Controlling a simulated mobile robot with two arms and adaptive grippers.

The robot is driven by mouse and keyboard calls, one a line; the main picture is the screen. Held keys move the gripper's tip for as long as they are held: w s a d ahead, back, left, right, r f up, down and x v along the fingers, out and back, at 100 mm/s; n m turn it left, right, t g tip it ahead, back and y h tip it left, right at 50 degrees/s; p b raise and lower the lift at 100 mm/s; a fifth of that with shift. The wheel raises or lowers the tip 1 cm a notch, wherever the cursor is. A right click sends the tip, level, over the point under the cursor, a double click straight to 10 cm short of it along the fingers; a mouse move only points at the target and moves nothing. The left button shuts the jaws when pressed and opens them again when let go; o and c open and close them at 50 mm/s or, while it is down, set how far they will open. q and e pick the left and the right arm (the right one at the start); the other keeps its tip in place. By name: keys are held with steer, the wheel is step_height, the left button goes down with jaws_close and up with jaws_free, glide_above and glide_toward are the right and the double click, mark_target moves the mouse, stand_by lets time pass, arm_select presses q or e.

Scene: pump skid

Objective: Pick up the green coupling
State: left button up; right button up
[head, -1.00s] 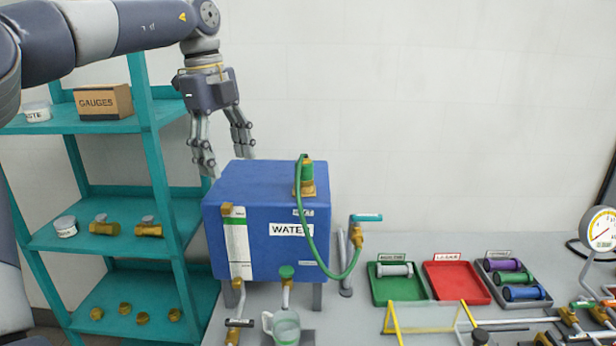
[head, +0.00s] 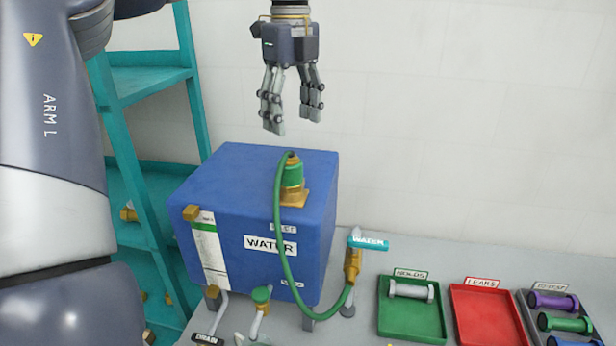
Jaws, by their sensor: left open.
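The green coupling (head: 292,174) stands upright on a brass fitting (head: 294,197) on top of the blue water tank (head: 262,168). A green hose (head: 279,230) runs from its top and curves down the tank's front to a brass valve (head: 352,265). My left gripper (head: 294,122) hangs above the coupling, fingers pointing down, open and empty. It is apart from the coupling, with a small gap between in the picture. My right gripper is not in view.
A teal shelf (head: 150,85) stands behind my left arm. On the bench are a green tray (head: 412,328) with a grey spool (head: 411,291), a red tray (head: 487,318), and a dark tray with purple, green (head: 565,323) and blue spools. The wall above the bench is clear.

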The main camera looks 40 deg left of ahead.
mark_target(289, 161)
arm_select(q)
steer(key=s+f, duration=0.1)
steer(key=f, duration=0.1)
steer(key=s+f, duration=0.1)
steer(key=shift+s+f+p, duration=0.2)
steer(key=shift+f+p, duration=0.2)
steer(key=shift+w+f, duration=0.3)
steer(key=f+p, duration=0.2)
steer(key=f, duration=0.2)
steer(key=shift+d+p, duration=0.2)
steer(key=shift+p, duration=0.2)
steer(key=shift+s+f, duration=0.1)
steer(key=shift+f, duration=0.25)
steer(key=shift+a+f, duration=0.1)
steer(key=shift+f, duration=0.1)
steer(key=c, duration=1.3)
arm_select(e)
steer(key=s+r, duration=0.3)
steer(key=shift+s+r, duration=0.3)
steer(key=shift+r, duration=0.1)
